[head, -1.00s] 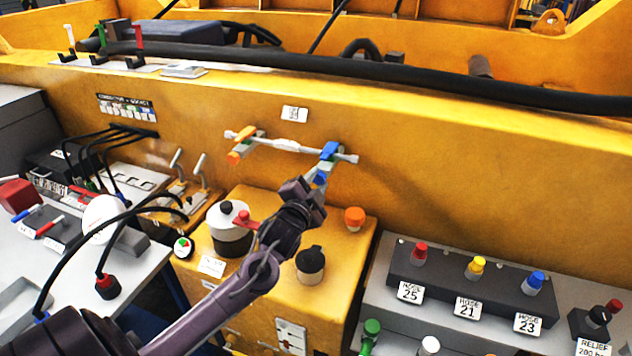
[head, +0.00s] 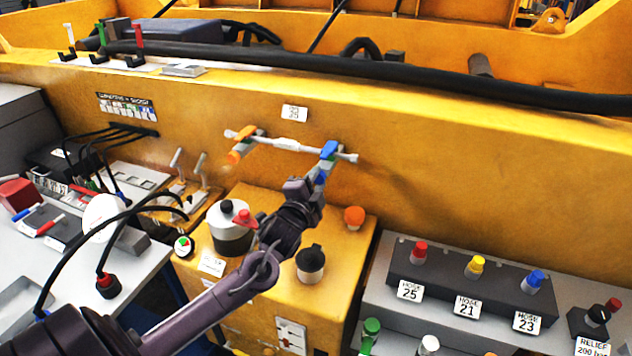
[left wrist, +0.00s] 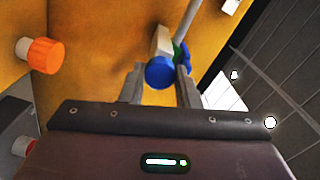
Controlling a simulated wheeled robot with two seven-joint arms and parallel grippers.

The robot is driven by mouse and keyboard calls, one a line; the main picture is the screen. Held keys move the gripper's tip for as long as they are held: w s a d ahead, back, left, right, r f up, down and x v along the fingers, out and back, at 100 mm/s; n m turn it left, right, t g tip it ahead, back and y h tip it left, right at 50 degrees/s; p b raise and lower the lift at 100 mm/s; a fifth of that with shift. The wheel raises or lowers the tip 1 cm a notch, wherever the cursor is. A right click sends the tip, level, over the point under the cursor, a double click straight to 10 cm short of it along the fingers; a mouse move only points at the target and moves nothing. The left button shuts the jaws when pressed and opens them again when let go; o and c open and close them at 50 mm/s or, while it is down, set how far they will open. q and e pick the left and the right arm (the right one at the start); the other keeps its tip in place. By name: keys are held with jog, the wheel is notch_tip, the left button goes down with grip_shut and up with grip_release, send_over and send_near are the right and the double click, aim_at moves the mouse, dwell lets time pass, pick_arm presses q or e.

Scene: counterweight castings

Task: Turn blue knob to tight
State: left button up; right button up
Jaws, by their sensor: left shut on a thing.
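The blue knob (head: 321,177) is at the lower front of the right-hand valve, below a blue lever (head: 329,149), on the yellow wall. My left gripper (head: 317,184) reaches up to it from below and partly hides it. In the left wrist view the round blue knob (left wrist: 160,72) sits between the two fingers of my left gripper (left wrist: 160,82), which are shut on it. I cannot read any tight mark on the knob. My right gripper is in neither view.
An orange knob (head: 234,157) sits on the left valve of the same white bar (head: 290,144). Below are an orange cap (head: 354,216), a black-topped jar (head: 310,262) and a white pot (head: 231,235) on a yellow box. A hose block (head: 466,280) stands at right.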

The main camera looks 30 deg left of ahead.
pick_arm(q)
jog(key=o, duration=1)
jog(key=shift+c, duration=0.2)
jog(key=shift+s+d+f, duration=0.1)
jog(key=shift+s, duration=0.2)
jog(key=b+v, duration=0.2)
jog(key=v, duration=0.5)
jog(key=shift+b, duration=0.3)
jog(key=shift+s, duration=0.15)
